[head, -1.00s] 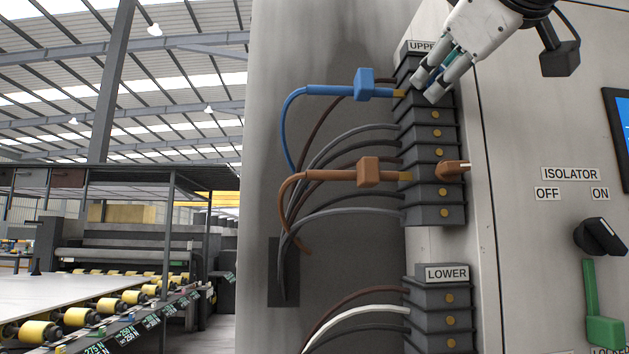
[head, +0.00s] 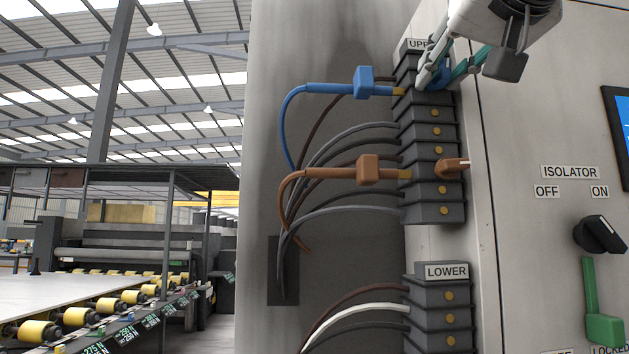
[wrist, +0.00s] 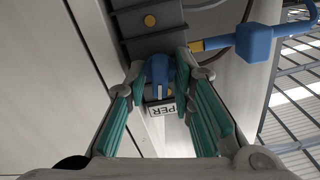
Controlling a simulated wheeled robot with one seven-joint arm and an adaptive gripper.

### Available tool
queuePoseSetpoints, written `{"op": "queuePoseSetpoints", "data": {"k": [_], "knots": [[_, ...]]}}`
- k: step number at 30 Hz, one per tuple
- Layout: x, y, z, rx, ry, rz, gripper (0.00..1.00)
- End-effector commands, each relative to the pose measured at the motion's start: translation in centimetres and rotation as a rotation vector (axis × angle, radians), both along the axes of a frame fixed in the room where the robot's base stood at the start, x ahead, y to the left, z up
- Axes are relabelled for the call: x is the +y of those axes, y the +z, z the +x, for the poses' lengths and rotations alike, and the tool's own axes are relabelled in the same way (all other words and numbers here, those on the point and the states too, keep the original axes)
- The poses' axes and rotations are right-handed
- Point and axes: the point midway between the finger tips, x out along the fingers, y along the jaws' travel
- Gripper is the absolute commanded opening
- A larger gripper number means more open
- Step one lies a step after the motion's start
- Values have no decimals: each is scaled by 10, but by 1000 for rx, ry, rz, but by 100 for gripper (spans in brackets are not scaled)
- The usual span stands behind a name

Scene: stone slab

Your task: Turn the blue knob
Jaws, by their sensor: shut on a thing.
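The blue knob (wrist: 158,72) sits near the top of the upper terminal block (head: 425,155), beside the UPPER label (wrist: 161,109). It has a lighter stripe with a white mark. In the wrist view it lies between the two fingertips of my gripper (wrist: 160,66), which is shut on it. In the head view my gripper (head: 432,80) is at the top of the block, and its fingers hide the knob. A blue wire with a blue plug (head: 363,83) enters the block just left of the fingers.
A brown plug (head: 367,170) and an orange-brown knob (head: 453,168) are lower on the same block. The lower terminal block (head: 444,315) is below. Several grey wires run to the left.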

Motion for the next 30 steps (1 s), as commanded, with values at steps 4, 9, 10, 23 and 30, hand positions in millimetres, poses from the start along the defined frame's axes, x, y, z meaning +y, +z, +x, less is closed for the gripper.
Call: {"op": "queuePoseSetpoints", "data": {"k": [4,9,10,23,30], "knots": [[-1,-2,0,5,-1,138,0],[-1,-2,0,6,-1,299,0],[-1,-2,0,6,-1,328,0],[-3,-3,0,7,-2,736,0],[-3,-4,0,6,-3,936,0]]}}
